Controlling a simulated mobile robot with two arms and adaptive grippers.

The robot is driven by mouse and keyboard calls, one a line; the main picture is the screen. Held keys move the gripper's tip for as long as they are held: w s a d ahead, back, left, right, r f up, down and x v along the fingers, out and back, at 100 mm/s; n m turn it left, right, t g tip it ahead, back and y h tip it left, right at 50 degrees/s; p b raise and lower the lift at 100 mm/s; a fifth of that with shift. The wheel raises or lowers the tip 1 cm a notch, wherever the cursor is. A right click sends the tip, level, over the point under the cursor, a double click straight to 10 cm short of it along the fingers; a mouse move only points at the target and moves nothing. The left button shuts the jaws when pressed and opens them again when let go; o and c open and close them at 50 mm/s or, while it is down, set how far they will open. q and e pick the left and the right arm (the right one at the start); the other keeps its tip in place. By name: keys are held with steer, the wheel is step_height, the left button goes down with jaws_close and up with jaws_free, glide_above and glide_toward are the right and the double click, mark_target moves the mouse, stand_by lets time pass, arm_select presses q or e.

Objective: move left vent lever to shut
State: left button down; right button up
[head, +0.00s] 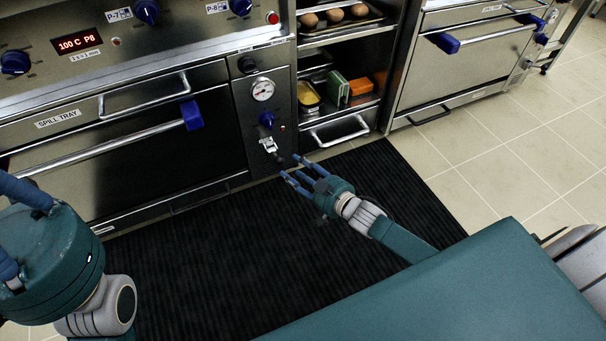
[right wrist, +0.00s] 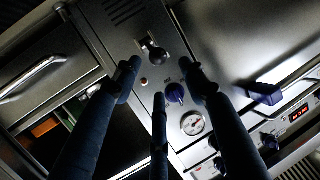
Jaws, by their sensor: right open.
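The vent lever, a small pale bracket with a dark round knob (head: 278,157), is low on the narrow steel panel between the left oven and the open shelves. In the right wrist view the dark knob (right wrist: 156,54) shows just beyond my fingertips, near a slotted vent (right wrist: 120,10). My right gripper (head: 291,167) is open, with its blue fingers spread and pointing at the panel close to the lever. In the wrist view its fingers (right wrist: 160,72) hold nothing, and contact with the knob cannot be told. My left gripper (head: 18,225) is partly cut off at the left edge.
Above the lever are a blue knob (head: 267,119) and a pressure gauge (head: 262,89). The left oven handle (head: 120,145) runs beside the panel. Right of it is a shelf handle (head: 340,132). A black mat (head: 230,240) covers the floor; clear tiles (head: 500,150) lie right.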

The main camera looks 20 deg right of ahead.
steer(key=shift+v, duration=1.65)
steer(key=shift+r, duration=0.1)
